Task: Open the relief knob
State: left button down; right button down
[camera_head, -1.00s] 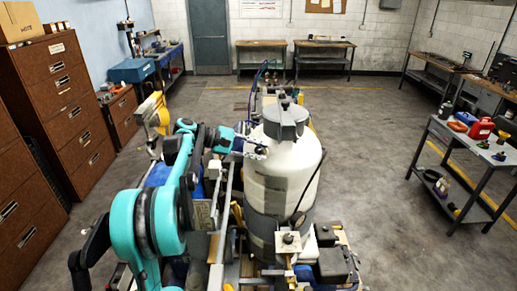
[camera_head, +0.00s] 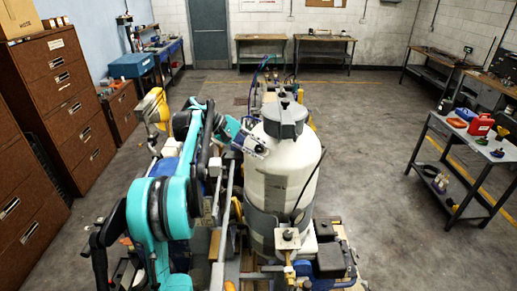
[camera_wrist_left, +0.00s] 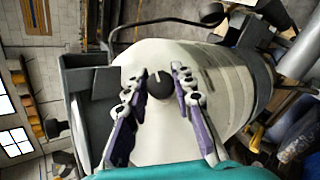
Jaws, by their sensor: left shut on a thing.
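The relief knob (camera_wrist_left: 160,84) is a small dark round knob with a pale line on it, on the side of the white tank (camera_wrist_left: 215,85). In the head view the tank (camera_head: 285,172) stands upright on the line striper, with a grey cap on top. My left gripper (camera_wrist_left: 160,72) has one finger on each side of the knob and is shut on it. In the head view my left gripper (camera_head: 262,151) meets the upper left side of the tank, and the knob is hidden there. My right gripper is not in view.
A metal cart (camera_head: 470,145) with bottles and a red can stands at the right. Brown drawer cabinets (camera_head: 65,95) line the left wall. Workbenches stand along the far wall. The floor (camera_head: 385,150) between the machine and the cart is clear.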

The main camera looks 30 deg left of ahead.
pick_arm(q)
jog(key=c, duration=1.3)
grip_release()
jog(key=shift+o, duration=0.2)
jog(key=shift+a+r, duration=0.1)
jog(key=v, duration=1.1)
jog(key=shift+s+a+r, duration=0.2)
jog(key=shift+s+a, duration=0.05)
jog(key=shift+s, duration=0.05)
jog(key=shift+d, duration=0.1)
